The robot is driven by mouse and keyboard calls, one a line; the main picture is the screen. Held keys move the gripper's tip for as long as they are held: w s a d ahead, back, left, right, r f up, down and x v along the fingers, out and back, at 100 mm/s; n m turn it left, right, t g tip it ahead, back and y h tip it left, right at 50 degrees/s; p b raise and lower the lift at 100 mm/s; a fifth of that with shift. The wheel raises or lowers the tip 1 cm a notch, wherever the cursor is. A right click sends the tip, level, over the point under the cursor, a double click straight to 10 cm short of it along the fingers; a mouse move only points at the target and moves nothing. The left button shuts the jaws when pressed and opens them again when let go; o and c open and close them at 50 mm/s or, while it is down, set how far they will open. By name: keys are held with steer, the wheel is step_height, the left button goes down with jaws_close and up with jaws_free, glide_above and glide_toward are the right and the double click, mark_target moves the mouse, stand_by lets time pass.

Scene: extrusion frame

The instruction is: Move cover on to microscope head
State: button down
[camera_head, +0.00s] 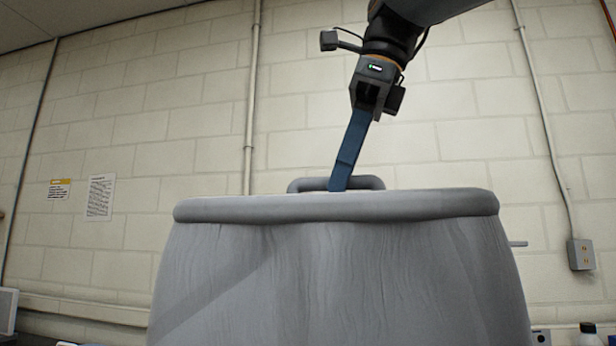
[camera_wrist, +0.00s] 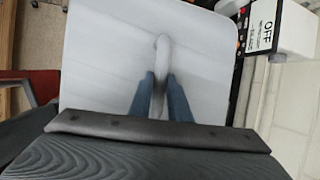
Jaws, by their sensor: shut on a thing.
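A large grey cover (camera_head: 340,275) with a thick rolled rim and soft folds fills the lower middle of the head view. Its light top with a raised handle (camera_head: 308,185) shows at the upper edge. My gripper (camera_head: 338,186) reaches down from above with long blue fingers. In the wrist view the two blue fingers of my gripper (camera_wrist: 160,95) close on the handle (camera_wrist: 162,60), one on each side. The pale flat top of the cover (camera_wrist: 105,60) spreads beyond them. I cannot make out the microscope head; the cover may hide it.
A white box marked "OFF" (camera_wrist: 268,25) stands beside the cover at the upper right of the wrist view. A red thing (camera_wrist: 38,85) is at its left. A dark-capped bottle (camera_head: 588,334) stands at the lower right of the head view. A brick wall (camera_head: 450,120) is behind.

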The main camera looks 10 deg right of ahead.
steer(key=w+a+p, duration=0.1)
steer(key=w+a, duration=0.3)
steer(key=a, duration=0.7)
steer(key=w+a+p, duration=0.2)
steer(key=w+a, duration=0.3)
steer(key=a, duration=0.6)
steer(key=shift+w+a, duration=0.15)
steer(key=shift+a, duration=0.25)
stand_by(0.6)
